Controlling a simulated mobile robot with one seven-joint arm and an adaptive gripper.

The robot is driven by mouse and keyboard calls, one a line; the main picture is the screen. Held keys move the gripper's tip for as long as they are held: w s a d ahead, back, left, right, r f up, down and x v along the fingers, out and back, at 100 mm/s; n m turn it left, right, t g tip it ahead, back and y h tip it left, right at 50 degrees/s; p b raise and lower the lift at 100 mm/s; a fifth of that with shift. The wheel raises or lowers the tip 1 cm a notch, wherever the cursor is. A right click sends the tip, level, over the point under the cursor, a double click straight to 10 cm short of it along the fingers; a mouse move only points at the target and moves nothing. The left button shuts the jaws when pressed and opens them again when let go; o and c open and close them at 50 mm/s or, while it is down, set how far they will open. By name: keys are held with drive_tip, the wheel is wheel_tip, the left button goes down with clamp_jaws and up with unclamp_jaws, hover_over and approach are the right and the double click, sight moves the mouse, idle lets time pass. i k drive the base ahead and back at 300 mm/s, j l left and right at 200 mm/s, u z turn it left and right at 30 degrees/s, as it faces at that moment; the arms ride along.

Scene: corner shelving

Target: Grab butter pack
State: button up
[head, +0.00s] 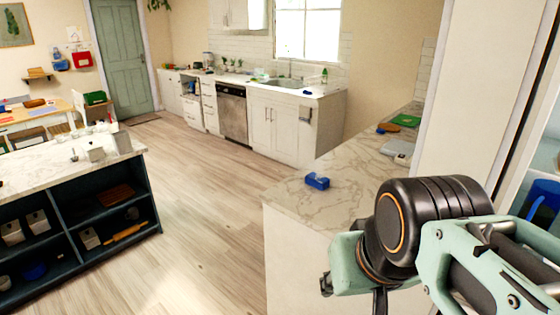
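I cannot pick out a butter pack for certain in the head view. A small blue object (317,181) lies on the near marble counter, close to its left edge; it is too small to name surely. My arm reaches in from the lower right, in front of this counter. Only small dark parts of my gripper (327,284) show below the pale green wrist, lower than the blue object and apart from it. The fingers are mostly hidden, and nothing held can be seen.
The near marble counter (345,168) also bears a green board (405,119) and a grey item (398,149) farther back. A dark island (75,222) with filled shelves stands at left. The wooden floor (205,205) between is clear. A white sink counter (275,125) lines the back.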

sight(321, 183)
drive_tip(key=i+j, duration=0.2)
drive_tip(key=i, duration=0.3)
drive_tip(key=i+j, duration=0.25)
drive_tip(key=i, duration=0.2)
drive_tip(key=i+j+z, duration=0.1)
drive_tip(key=i, duration=0.4)
drive_tip(key=i+j, duration=0.35)
drive_tip(key=i, duration=0.15)
drive_tip(key=i+z, duration=0.1)
drive_tip(key=z, duration=1)
drive_tip(key=k+j, duration=0.05)
